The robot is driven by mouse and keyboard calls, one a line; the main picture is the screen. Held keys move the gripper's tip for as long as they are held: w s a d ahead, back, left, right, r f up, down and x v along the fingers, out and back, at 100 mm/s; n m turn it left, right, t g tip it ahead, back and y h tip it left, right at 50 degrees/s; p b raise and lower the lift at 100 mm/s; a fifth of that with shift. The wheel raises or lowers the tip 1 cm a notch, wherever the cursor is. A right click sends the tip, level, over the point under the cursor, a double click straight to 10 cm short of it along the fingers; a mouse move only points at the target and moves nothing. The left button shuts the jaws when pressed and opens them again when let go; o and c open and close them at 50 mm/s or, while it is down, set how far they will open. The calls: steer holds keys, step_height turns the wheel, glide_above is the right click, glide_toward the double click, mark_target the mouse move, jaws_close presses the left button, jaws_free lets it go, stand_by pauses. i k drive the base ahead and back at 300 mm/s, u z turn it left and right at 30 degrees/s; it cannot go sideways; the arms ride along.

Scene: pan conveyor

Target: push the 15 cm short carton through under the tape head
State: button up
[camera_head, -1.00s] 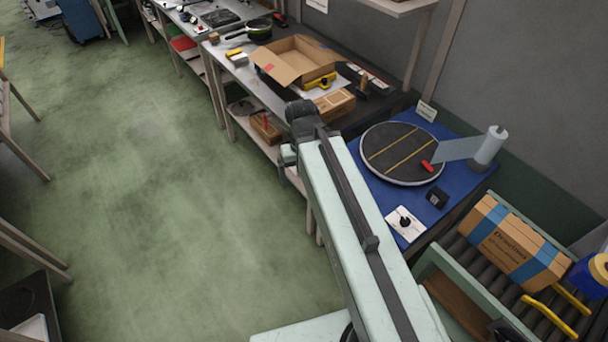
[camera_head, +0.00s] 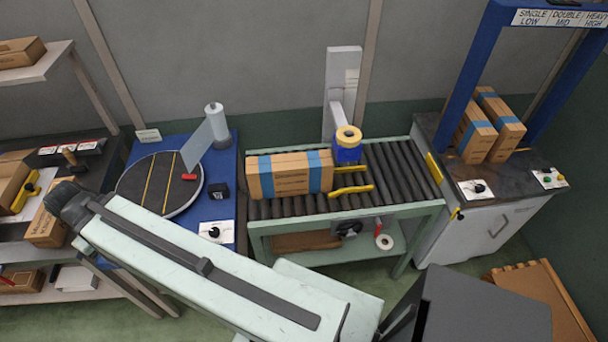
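A brown carton (camera_head: 290,178) with two blue bands lies on the roller conveyor (camera_head: 390,170), on its left half. The carton's right end is close to the tape head (camera_head: 347,153), a blue block with a yellow roll on a pale post; I cannot tell whether they touch. Two yellow guide rails (camera_head: 351,191) lie on the rollers below the head. My arm reaches across the lower left, away from the carton, and ends in a dark joint over the left benches. My gripper's fingers do not show.
Left of the conveyor, a blue table bears a round turntable (camera_head: 130,190), a film roll (camera_head: 216,125) and a white switch plate (camera_head: 215,232). Right of it, a dark-topped cabinet (camera_head: 450,190) holds banded cartons (camera_head: 499,125) under a blue frame (camera_head: 465,75). The rollers right of the head are clear.

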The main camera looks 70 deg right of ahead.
mark_target(272, 176)
steer(key=z, duration=1.95)
steer(key=k, duration=0.45)
steer(key=z, duration=0.05)
steer(key=i, duration=0.45)
steer(key=u, duration=0.45)
steer(key=k, duration=1.3)
steer(key=u, duration=0.65)
steer(key=i, duration=1.55)
steer(key=u, duration=0.8)
